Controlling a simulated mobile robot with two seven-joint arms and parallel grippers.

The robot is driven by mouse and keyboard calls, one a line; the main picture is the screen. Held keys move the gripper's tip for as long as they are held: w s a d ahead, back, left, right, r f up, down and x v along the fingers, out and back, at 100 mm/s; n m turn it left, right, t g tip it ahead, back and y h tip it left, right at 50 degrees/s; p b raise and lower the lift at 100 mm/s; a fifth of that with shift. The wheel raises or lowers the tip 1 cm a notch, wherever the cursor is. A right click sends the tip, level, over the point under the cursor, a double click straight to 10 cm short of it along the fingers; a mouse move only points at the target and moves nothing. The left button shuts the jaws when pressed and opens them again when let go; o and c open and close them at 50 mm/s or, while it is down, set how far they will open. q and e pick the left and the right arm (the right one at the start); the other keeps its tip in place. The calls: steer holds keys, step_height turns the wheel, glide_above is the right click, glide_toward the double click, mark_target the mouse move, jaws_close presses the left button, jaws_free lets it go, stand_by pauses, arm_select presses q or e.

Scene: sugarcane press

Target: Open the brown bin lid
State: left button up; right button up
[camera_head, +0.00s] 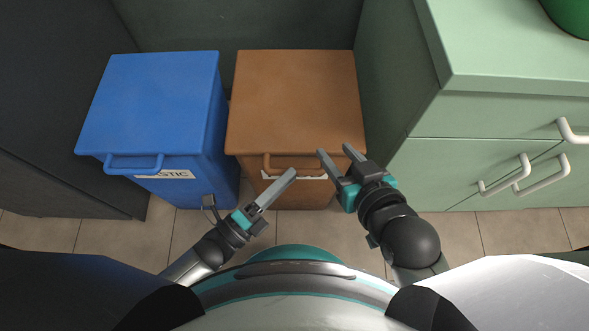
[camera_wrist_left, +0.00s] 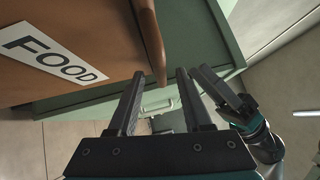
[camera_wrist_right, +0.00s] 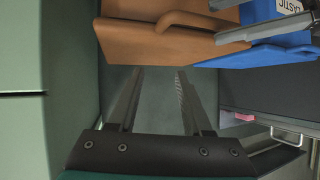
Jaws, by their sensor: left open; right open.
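The brown bin (camera_head: 295,100) stands in the middle of the head view with its lid shut. A brown handle (camera_head: 290,163) runs along the lid's front edge above a white label, which reads FOOD in the left wrist view (camera_wrist_left: 55,55). My left gripper (camera_head: 285,184) is open and empty, just in front of the bin near the handle. In the left wrist view the handle edge (camera_wrist_left: 152,45) lies just beyond its fingers. My right gripper (camera_head: 335,153) is open and empty at the bin's front right corner. In the right wrist view the bin's lid and handle (camera_wrist_right: 178,20) lie beyond its fingers.
A blue bin (camera_head: 150,105) labelled PLASTIC stands close on the left, its lid shut. A green cabinet (camera_head: 480,150) with white handles stands on the right. A green wall is behind the bins. Tiled floor (camera_head: 335,228) shows in front.

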arm_select(q)
steer(key=shift+x, duration=1.55)
jaws_close()
stand_by(0.4)
